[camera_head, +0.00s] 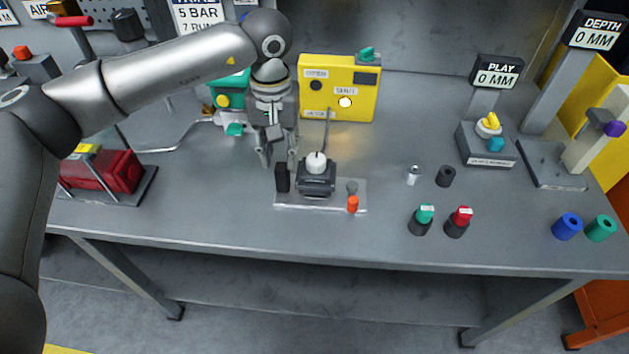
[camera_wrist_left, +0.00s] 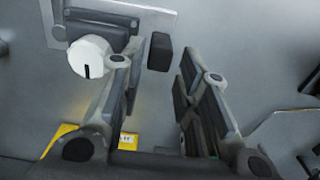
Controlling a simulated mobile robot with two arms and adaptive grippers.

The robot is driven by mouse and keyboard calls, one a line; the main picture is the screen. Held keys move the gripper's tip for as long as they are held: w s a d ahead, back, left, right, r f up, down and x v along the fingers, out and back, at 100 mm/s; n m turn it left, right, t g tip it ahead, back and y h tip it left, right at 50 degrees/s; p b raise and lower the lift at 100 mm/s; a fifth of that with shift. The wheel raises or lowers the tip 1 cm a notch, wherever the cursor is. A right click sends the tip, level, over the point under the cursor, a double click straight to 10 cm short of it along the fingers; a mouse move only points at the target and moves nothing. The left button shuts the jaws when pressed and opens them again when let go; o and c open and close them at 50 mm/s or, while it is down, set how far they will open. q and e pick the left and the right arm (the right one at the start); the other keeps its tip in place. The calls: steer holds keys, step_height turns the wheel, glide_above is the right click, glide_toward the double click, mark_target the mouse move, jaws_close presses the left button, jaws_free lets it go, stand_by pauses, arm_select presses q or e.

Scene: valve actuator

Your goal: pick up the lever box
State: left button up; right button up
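A small upright black block (camera_head: 282,178) stands at the left end of a grey metal plate (camera_head: 325,206) on the bench. Beside it on the plate is a dark square box with a white round cap (camera_head: 316,178). No label shows which of these is the lever box. My left gripper (camera_head: 278,162) points down just above the black block, fingers apart and empty. In the left wrist view the black block (camera_wrist_left: 159,52) lies beyond the fingertips, between their lines, and the white cap (camera_wrist_left: 88,56) is left of the left finger. My right gripper is not in view.
An orange-topped peg (camera_head: 353,204) stands at the plate's right end. A yellow panel box (camera_head: 340,88) is close behind. A red machine (camera_head: 103,172) stands left. Small cylinders and green and red knobs (camera_head: 426,214) stand right. The bench front (camera_head: 230,225) is clear.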

mark_target(281, 168)
arm_select(q)
step_height(281, 168, down, 4)
steer(key=shift+w+f, duration=0.1)
steer(key=shift+f, duration=0.05)
jaws_close()
